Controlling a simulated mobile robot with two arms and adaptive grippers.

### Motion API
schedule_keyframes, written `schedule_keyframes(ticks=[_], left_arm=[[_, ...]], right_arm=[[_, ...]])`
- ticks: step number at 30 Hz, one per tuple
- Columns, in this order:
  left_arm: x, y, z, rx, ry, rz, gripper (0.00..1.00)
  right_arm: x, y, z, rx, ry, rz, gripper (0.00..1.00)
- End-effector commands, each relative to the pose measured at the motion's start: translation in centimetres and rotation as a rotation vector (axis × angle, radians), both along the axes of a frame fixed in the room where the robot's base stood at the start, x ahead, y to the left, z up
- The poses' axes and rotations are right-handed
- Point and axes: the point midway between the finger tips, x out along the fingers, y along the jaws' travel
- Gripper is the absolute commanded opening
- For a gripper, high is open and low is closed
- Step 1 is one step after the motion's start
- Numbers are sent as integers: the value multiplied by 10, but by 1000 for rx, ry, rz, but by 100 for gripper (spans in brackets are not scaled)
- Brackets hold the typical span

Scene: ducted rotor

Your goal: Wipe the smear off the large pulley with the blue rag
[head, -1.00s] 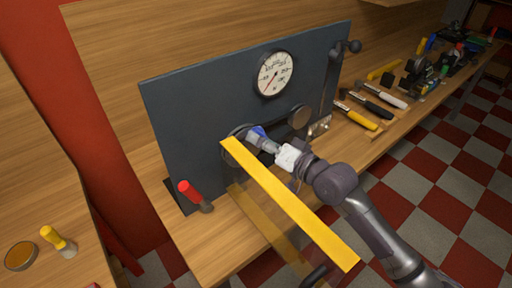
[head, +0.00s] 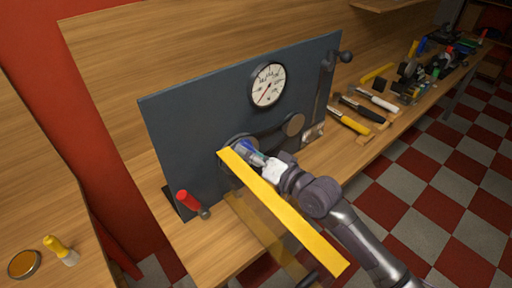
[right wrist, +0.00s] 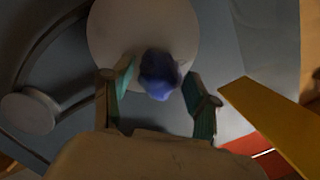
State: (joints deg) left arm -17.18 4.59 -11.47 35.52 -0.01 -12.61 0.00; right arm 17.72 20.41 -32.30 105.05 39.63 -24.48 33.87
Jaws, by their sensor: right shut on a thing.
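The large pulley (right wrist: 110,28) is a pale grey disc on the dark panel. In the head view only part of its rim (head: 233,139) shows behind my right gripper and a yellow bar. My right gripper (head: 249,152) is shut on the bunched blue rag (right wrist: 160,74), with a fingertip on each side of it. The rag (head: 243,146) is in front of the pulley's face and appears to touch it. I see no smear on the part of the pulley that shows; the rag covers some of the face. My left gripper is not in view.
A yellow-topped clear guard (head: 290,216) stands close beside my right gripper. A smaller pulley (head: 294,124), a gauge (head: 267,84) and a red-handled lever (head: 188,200) are on the panel. Several tools, including a yellow-handled one (head: 350,121), lie on the bench at right.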

Motion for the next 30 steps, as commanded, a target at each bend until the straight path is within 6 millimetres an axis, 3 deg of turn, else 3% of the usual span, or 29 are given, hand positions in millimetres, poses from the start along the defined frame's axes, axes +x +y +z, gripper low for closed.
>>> schedule_keyframes(ticks=[17,30], left_arm=[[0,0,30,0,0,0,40],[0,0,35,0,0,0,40]], right_arm=[[-24,30,2,2,2,3,31],[-33,23,1,0,2,1,31]])
